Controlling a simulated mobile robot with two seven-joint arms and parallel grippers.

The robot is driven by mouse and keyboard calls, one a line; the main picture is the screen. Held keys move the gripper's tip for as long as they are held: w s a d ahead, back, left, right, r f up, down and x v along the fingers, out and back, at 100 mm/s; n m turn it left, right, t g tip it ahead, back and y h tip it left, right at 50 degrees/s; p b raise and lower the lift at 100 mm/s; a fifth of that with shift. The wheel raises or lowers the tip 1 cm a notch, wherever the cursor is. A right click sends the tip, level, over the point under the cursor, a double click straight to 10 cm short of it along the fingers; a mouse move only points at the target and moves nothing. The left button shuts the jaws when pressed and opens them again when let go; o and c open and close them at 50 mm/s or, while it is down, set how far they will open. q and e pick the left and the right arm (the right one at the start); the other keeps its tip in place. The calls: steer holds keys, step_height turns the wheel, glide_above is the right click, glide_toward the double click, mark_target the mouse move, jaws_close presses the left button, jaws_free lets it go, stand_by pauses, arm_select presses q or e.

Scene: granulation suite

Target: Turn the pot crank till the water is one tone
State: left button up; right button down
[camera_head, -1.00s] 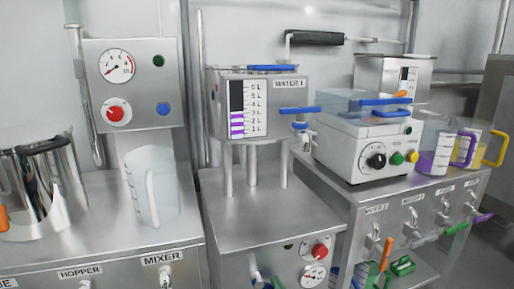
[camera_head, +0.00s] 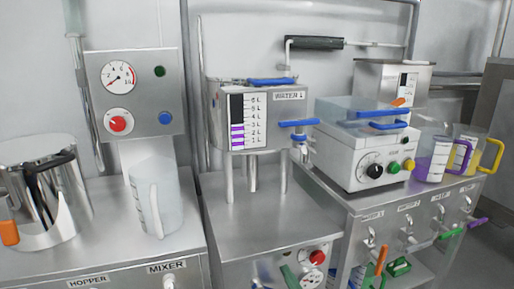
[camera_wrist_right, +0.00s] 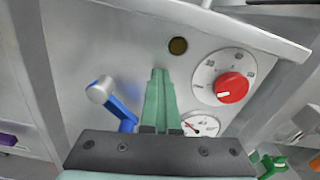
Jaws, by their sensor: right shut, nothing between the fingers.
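The WATER 1 tank (camera_head: 265,118) stands on legs on the middle steel cabinet, with a blue lid handle, a blue side lever and a level window banded black, white and purple. A blue crank with a silver knob (camera_wrist_right: 100,90) is on the cabinet's front panel in the right wrist view; I cannot tell whether it is the pot crank. My right gripper (camera_wrist_right: 160,75), with green fingers, is shut and empty just right of the crank, apart from it in the picture. Its fingers (camera_head: 290,276) also show at the bottom of the head view. My left gripper is out of view.
A red knob (camera_wrist_right: 231,87) and gauge (camera_wrist_right: 200,125) are right of the fingers on the panel. A steel pot (camera_head: 75,190) and clear jug (camera_head: 155,198) stand at left. A white machine (camera_head: 365,155) and jugs (camera_head: 432,158) stand at right. The middle cabinet top is mostly clear.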

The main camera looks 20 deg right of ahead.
steer(key=shift+d+r+p, duration=0.25)
steer(key=shift+r+p, duration=0.15)
steer(key=shift+r, duration=0.15)
steer(key=shift+d+r+p, duration=0.25)
steer(key=shift+r+p, duration=0.1)
steer(key=shift+r, duration=0.15)
steer(key=shift+f, duration=0.1)
steer(key=c, duration=1.1)
jaws_free()
